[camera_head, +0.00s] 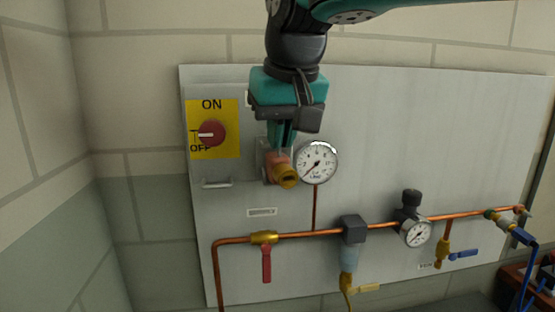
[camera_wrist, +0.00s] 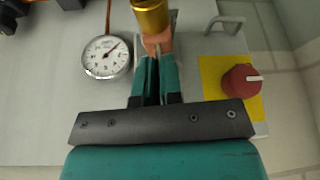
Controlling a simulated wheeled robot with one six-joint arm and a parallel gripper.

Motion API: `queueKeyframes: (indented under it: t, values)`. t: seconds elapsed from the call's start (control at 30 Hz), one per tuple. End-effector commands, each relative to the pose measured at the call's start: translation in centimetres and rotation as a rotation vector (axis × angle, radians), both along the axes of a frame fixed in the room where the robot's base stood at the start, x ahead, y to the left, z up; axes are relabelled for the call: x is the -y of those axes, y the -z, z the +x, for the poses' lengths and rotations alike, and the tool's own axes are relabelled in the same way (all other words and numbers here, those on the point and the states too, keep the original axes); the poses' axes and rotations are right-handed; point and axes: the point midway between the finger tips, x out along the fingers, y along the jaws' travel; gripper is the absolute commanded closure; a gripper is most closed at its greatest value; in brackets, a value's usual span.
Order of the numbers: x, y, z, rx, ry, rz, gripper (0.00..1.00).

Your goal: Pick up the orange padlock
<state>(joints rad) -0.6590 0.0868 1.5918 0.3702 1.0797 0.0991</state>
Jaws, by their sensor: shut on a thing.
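The orange padlock (camera_head: 276,167) is at the tips of my gripper (camera_head: 281,151), in front of the grey panel and just left of the round gauge. Its round brass-coloured end (camera_head: 288,177) points down and toward the camera. In the wrist view my gripper (camera_wrist: 158,58) has its teal fingers close together on the orange part of the padlock (camera_wrist: 158,42), with the brass part (camera_wrist: 150,15) beyond. The fingers hide part of it. A small grey metal piece (camera_head: 261,158) shows behind the padlock; I cannot tell whether they touch.
The grey panel (camera_head: 450,130) carries a red ON/OFF knob (camera_head: 211,134) on a yellow plate, a gauge (camera_head: 317,162), and a handle (camera_head: 217,183). Below run a copper pipe (camera_head: 320,233), a red-lever valve (camera_head: 266,262) and a second gauge (camera_head: 415,233). The upper right panel is bare.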

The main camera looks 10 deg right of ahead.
Motion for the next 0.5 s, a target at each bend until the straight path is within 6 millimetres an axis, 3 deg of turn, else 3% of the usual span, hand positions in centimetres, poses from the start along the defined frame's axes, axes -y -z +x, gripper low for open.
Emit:
queueKeyframes:
  t: [0.27,0.5]
  values:
    - [0.0,-0.9,-0.8,0.005,-0.004,0.003,1.00]
    - [0.7,-3.3,-4.5,0.007,-0.006,0.008,1.00]
